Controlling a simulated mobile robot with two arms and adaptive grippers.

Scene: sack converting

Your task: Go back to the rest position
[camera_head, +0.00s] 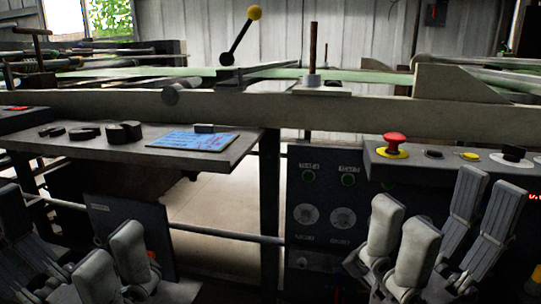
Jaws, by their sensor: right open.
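My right gripper (403,225) is at the lower right, in front of the control panel. Its two pale finger pads point up and stand apart with nothing between them. My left gripper (112,252) is at the lower left, below the grey shelf. Its pale finger pads also stand apart, and I see nothing held. Both grippers are clear of the things on the shelf and panel.
The grey shelf (100,152) carries a blue sheet (193,140) and several black pieces (124,132). A red emergency button (395,142) sits on the panel top at right. A yellow-knobbed lever (241,36) rises behind the long beam (330,108).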

